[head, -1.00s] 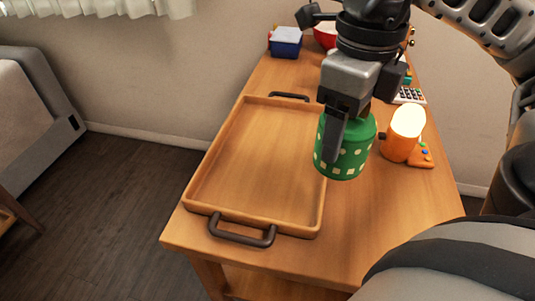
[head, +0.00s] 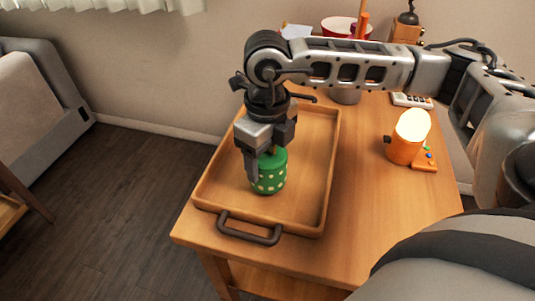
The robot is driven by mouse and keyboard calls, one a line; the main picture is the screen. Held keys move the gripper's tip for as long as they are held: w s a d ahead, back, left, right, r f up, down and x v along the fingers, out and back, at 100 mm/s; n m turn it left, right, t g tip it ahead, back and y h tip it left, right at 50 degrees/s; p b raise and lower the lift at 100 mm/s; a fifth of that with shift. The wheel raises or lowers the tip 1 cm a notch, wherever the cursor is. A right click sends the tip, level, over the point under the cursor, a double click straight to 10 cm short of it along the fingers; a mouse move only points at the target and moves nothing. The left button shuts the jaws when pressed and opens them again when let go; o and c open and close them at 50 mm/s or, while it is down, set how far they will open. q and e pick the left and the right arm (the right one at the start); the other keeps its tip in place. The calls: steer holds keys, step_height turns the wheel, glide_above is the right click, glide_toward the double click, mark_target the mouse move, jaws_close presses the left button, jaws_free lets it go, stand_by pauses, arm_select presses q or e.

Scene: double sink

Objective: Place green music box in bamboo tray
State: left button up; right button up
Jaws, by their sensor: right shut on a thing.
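The green music box (head: 269,176), a round box with pale square dots, is inside the outline of the bamboo tray (head: 325,190). It looks upright; I cannot tell whether its base touches the tray floor. My right gripper (head: 262,165) points down from above and is shut on the music box, hiding part of its top. The tray lies on the wooden table with a dark handle at its near end and another at its far end. It holds nothing else that I can see. My left gripper is not in view.
An orange cylinder (head: 407,137) with a bright top stands right of the tray, by an orange piece with coloured buttons (head: 428,157). A red and white bowl (head: 345,27) and other items are at the back, partly behind my arm. The table's front right is clear.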

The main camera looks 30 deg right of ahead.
steer(key=shift+f, duration=0.4)
steer(key=shift+f, duration=0.15)
steer(key=o, duration=1.1)
step_height(320, 180, up, 12)
steer(key=shift+r+b, duration=0.2)
steer(key=shift+b, duration=0.3)
steer(key=shift+s+f, duration=0.1)
